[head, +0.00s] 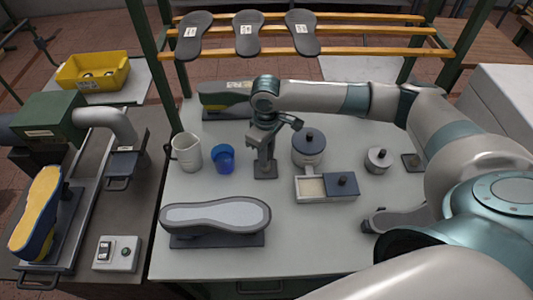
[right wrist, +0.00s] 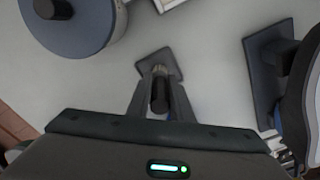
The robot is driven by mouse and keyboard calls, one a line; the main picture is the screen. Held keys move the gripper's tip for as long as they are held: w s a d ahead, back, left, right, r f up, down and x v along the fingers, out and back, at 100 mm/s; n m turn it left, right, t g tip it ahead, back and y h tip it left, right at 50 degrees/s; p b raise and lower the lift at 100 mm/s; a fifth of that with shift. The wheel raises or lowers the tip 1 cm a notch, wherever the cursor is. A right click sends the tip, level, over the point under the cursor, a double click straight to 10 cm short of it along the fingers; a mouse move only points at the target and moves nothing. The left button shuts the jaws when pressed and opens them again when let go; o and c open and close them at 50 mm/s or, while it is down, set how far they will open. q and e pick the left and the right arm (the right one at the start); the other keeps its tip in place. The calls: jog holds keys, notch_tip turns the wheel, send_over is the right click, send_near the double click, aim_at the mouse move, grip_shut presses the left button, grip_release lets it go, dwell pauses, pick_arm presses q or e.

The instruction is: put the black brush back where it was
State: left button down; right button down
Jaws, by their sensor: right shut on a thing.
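In the right wrist view the gripper (right wrist: 160,98) is shut on a dark cylindrical piece, which I take to be the black brush (right wrist: 160,90). Most of the brush is hidden by the fingers. My left gripper is not in view.
A blue cup (head: 223,160) and white jug (head: 187,153) stand left of the gripper. A lidded pot (head: 309,150) and a two-part box (head: 312,188) are close on the right. A shoe last (head: 215,217) lies in front. Another last (head: 222,100) is behind.

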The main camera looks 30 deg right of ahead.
jog(key=c, duration=1.6)
grip_release()
jog(key=shift+f, duration=0.15)
jog(key=shift+r+b, duration=0.35)
jog(key=shift+r, duration=0.4)
notch_tip(320, 180, up, 9)
jog(key=b, duration=0.3)
jog(key=shift+r, duration=0.9)
